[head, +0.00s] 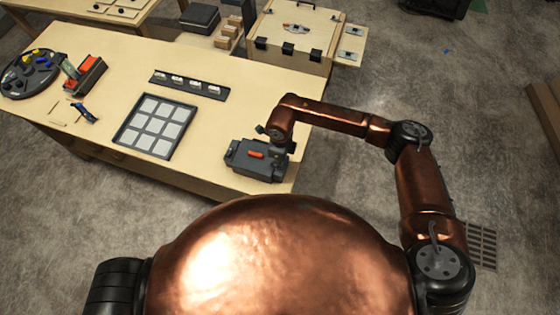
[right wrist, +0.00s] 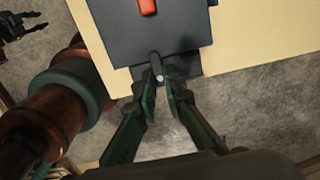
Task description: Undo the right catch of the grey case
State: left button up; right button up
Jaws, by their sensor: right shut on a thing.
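The grey case (head: 246,164) sits at the front right corner of the table, with a red-orange handle or grip (head: 256,154) on its lid. It fills the upper part of the right wrist view (right wrist: 130,35). My right gripper (head: 282,149) is at the case's right end, partly hidden by its own wrist in the head view. In the right wrist view its fingers (right wrist: 161,90) are shut on the small dark catch (right wrist: 155,62) at the case's edge. Dark claw-like parts, seemingly my left gripper (right wrist: 22,26), show at the upper left of that view; their opening is unclear.
Left of the case, a tray of pale square pads (head: 154,127) lies on the table (head: 215,130), with a dark strip (head: 189,85) behind it. A round organiser (head: 28,74) and a red-and-grey item (head: 86,75) stand far left. A wooden box (head: 294,35) stands beyond the table.

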jog(key=shift+m, duration=0.3)
grip_shut()
jog(key=m+b, duration=0.2)
jog(key=m, duration=0.1)
jog(key=shift+f+m, duration=0.1)
jog(key=shift+m, duration=0.2)
jog(key=m+b, duration=0.2)
jog(key=m, duration=0.3)
jog(key=m+b, duration=0.1)
jog(key=m, duration=0.3)
jog(key=shift+m, duration=2.3)
jog(key=o, duration=0.7)
grip_release()
